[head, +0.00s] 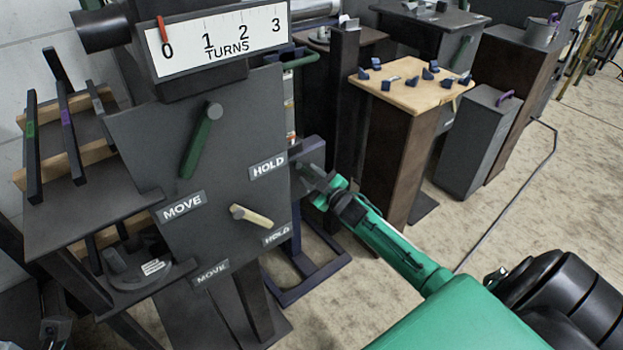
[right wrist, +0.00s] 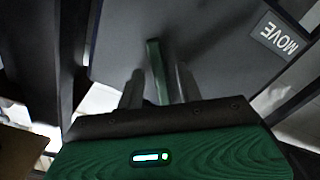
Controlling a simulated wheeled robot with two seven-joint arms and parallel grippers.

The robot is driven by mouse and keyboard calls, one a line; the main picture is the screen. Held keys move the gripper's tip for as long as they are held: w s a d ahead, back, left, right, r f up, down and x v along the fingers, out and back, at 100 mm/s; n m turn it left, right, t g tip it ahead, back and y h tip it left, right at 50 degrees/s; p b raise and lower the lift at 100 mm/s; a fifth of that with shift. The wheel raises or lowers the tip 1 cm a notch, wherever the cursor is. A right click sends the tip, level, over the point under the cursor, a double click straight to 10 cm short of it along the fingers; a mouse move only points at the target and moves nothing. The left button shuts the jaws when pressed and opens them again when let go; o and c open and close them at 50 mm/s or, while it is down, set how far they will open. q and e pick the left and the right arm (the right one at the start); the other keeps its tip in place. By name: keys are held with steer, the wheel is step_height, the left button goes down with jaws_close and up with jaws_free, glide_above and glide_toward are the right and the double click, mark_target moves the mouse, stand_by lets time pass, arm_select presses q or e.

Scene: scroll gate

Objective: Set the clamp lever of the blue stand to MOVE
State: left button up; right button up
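The blue stand shows in the head view as a navy base frame (head: 315,272) and a slate-blue plate edge (head: 313,150). The large grey panel in front hides most of it. My right gripper (head: 322,184) is at this stand, just right of the grey panel. In the right wrist view a green lever (right wrist: 157,70) stands between the spread fingers of the right gripper (right wrist: 160,88), with gaps beside it. Behind it is a grey plate with a MOVE label (right wrist: 279,38) to the right. Whether a finger touches the lever is unclear. I cannot make out my left gripper.
The near grey panel (head: 140,135) carries a green lever (head: 202,140), a cream lever (head: 250,215) and a turns gauge (head: 220,40) reading 0. A wooden-topped pedestal (head: 405,90) with small blue pieces stands behind my right arm. The floor at right is mostly clear.

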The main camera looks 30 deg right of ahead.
steer(key=shift+w, duration=0.1)
steer(key=shift+c, duration=0.5)
jaws_close()
